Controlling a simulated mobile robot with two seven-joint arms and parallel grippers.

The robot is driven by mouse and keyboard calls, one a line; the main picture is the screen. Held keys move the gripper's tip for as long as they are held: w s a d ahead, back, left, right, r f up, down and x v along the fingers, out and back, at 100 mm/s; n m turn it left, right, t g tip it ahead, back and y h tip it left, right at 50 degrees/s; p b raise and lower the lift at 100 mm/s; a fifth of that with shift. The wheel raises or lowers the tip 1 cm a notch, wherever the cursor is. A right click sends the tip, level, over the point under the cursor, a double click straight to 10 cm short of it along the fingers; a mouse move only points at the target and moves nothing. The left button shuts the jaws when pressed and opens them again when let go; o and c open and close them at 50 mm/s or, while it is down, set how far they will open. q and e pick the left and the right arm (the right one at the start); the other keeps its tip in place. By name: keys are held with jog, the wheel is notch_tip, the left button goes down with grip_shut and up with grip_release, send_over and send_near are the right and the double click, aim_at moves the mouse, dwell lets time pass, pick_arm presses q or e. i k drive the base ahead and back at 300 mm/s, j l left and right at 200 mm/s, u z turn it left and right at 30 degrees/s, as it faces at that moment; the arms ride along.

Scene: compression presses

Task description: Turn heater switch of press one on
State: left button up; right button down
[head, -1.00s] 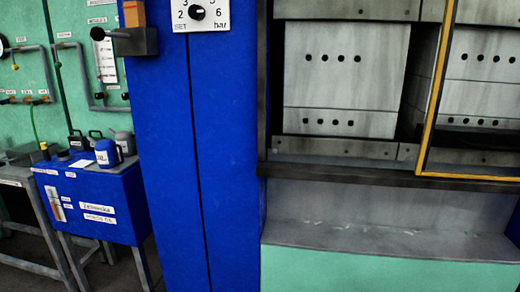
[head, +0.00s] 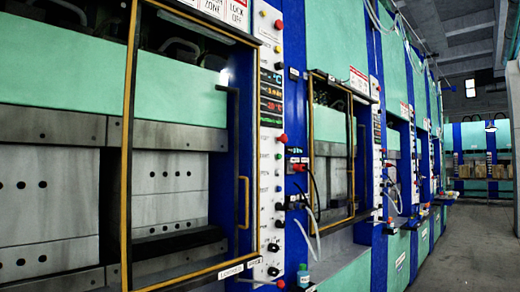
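A tall white control panel (head: 270,190) runs down the blue frame just right of the nearest press (head: 65,180). It carries digital readouts (head: 271,90), a red button (head: 282,138) and several black knobs (head: 273,247). Its labels are too small to read, so I cannot tell which control is the heater switch or whether the press is number one. Neither of my grippers is in view.
The nearest press has a yellow-framed guard door (head: 130,130) with a yellow handle (head: 243,200). More presses (head: 331,155) recede along a row to the right. A small bottle (head: 303,275) stands at lower centre. The grey floor (head: 465,235) at right looks clear.

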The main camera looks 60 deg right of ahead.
aim_at(281, 224)
jog(key=z, duration=2)
jog(key=i+l, duration=0.4)
jog(key=i, duration=0.15)
jog(key=i+l, duration=0.4)
jog(key=i+l+z, duration=0.05)
jog(key=i, duration=0.05)
